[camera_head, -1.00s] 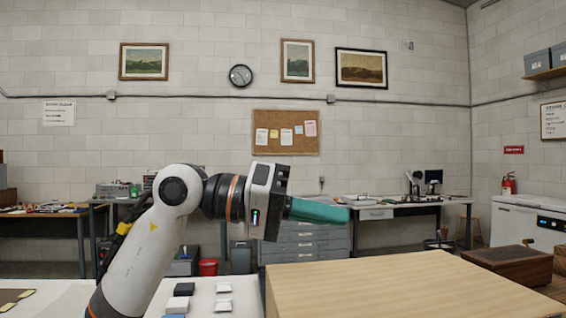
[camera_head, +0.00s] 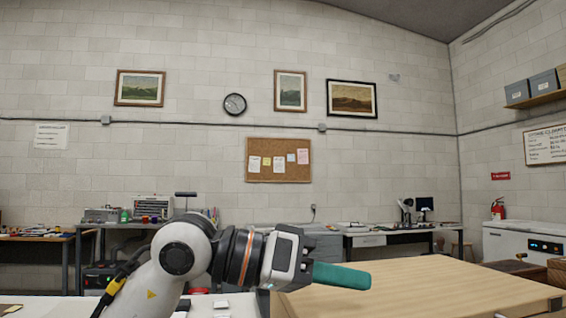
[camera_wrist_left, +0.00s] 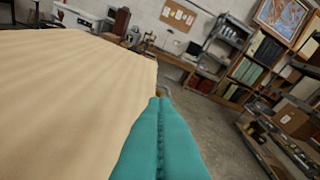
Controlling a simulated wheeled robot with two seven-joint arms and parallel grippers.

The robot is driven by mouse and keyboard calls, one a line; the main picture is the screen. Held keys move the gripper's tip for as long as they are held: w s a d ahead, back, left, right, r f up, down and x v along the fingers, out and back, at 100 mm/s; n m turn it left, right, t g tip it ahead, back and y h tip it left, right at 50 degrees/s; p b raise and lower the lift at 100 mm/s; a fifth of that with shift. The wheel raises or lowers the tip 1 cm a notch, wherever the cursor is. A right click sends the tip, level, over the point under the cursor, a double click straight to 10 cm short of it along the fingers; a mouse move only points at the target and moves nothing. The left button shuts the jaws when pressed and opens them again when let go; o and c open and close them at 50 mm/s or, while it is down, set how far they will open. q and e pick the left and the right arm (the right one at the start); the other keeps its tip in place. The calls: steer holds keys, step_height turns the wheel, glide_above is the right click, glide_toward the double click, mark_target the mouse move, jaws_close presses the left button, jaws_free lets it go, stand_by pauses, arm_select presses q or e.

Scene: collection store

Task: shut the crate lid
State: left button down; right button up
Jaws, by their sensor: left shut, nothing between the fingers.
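A broad pale wooden panel, which looks like the crate lid (camera_head: 425,285), fills the lower right of the head view. It lies close to level there, and it also fills the left of the left wrist view (camera_wrist_left: 70,85). The crate body below it is mostly hidden, so I cannot tell whether a gap is left under the lid. My left gripper (camera_head: 366,279) has teal fingers pressed together, with nothing between them. In the head view they overlap the lid's left part; in the left wrist view the fingertips (camera_wrist_left: 160,101) are beside the lid's edge. Contact is unclear. My right gripper is out of view.
A brown wooden box (camera_head: 516,271) sits at the right, beyond the lid. A white table (camera_head: 30,307) with small blocks is at the lower left. Workbenches stand along the back wall. The left wrist view shows open floor (camera_wrist_left: 205,110) and shelves (camera_wrist_left: 265,65) to the right.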

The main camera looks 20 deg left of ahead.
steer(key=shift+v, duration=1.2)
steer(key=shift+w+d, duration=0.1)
